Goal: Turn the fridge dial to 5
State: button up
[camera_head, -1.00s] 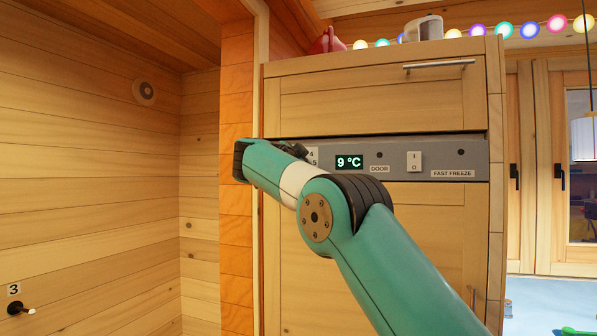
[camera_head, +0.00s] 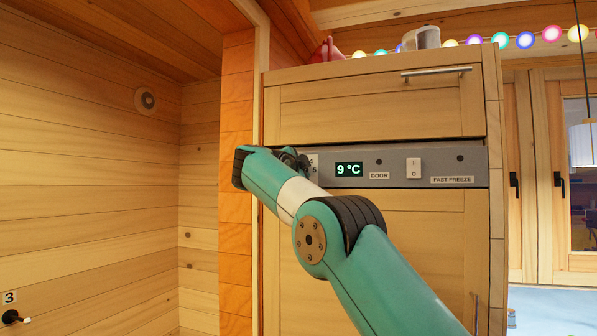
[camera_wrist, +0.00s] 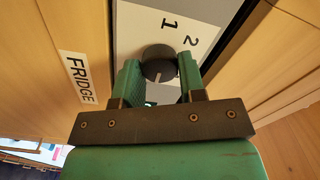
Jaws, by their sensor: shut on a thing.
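The fridge dial (camera_wrist: 158,60) is a dark round knob on a pale number plate (camera_wrist: 208,16) in the wrist view. The numbers 1 and 2 show there, turned sideways; the rest are hidden. My gripper (camera_wrist: 160,76) has one green finger on each side of the dial and is shut on it. A pale mark shows on the dial's lower part, but I cannot tell which number it points to. In the head view my arm covers the dial and most of its plate. The display (camera_head: 349,169) on the grey panel reads 9 °C.
A FRIDGE label (camera_wrist: 80,79) is beside the plate. Right of the display are a DOOR label (camera_head: 379,176), a white rocker switch (camera_head: 413,168) and a FAST FREEZE label (camera_head: 452,181). Wooden doors lie above and below the panel.

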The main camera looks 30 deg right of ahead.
jog(key=shift+s+d, duration=0.1)
jog(key=shift+d, duration=0.05)
jog(key=o, duration=0.9)
jog(key=b+v, duration=0.6)
jog(key=v, duration=1.1)
jog(key=shift+s+a, duration=0.15)
jog(key=shift+a, duration=0.1)
